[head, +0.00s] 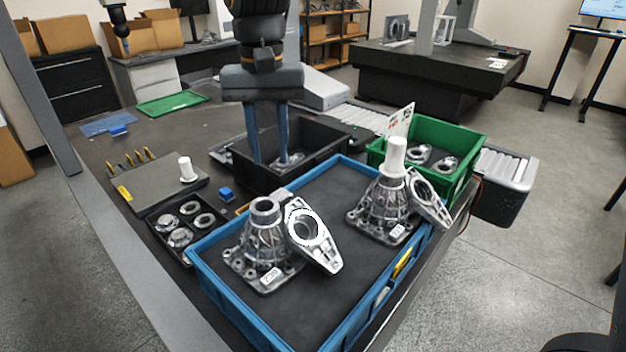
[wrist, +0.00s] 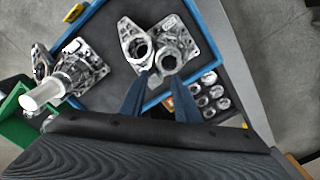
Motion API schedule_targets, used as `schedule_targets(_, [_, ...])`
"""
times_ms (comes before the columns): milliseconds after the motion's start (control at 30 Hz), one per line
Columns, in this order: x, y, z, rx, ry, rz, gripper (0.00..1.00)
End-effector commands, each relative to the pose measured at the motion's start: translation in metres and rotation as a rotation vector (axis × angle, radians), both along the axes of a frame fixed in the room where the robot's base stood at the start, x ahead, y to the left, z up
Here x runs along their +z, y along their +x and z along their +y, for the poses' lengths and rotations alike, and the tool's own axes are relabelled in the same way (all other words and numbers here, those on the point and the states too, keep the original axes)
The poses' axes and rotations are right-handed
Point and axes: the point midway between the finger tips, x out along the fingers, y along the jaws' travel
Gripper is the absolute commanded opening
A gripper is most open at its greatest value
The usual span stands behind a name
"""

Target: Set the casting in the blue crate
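The blue crate (head: 335,168) stands on the near part of the table. On its left side is a bell-shaped metal casting (head: 262,240) with an oval flanged casting (head: 314,240) leaning against it. On its right side is a second bell-shaped casting (head: 385,208) with a white cylinder (head: 397,155) on top and another flanged casting (head: 428,196) leaning beside it. My gripper (head: 268,162) points down over the black crate (head: 300,183), fingers apart and nothing seen between them. A small metal part (head: 291,158) shows near the fingertips. The wrist view shows the open fingers (wrist: 162,82) against the blue crate's castings.
A green crate (head: 465,143) with metal parts stands right of the black crate. A small black tray (head: 187,255) of rings and a grey plate (head: 150,190) with a white cylinder lie left. The blue crate's middle and front floor is bare.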

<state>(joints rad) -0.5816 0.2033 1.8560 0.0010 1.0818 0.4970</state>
Motion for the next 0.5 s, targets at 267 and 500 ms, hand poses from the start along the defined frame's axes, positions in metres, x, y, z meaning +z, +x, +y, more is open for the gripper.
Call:
schedule_targets(267, [-0.014,0.003,-0.027,-0.013,0.002,-0.004,0.29])
schedule_targets(500, [-0.082,-0.01,-0.152,-0.054,0.016,-0.045,0.29])
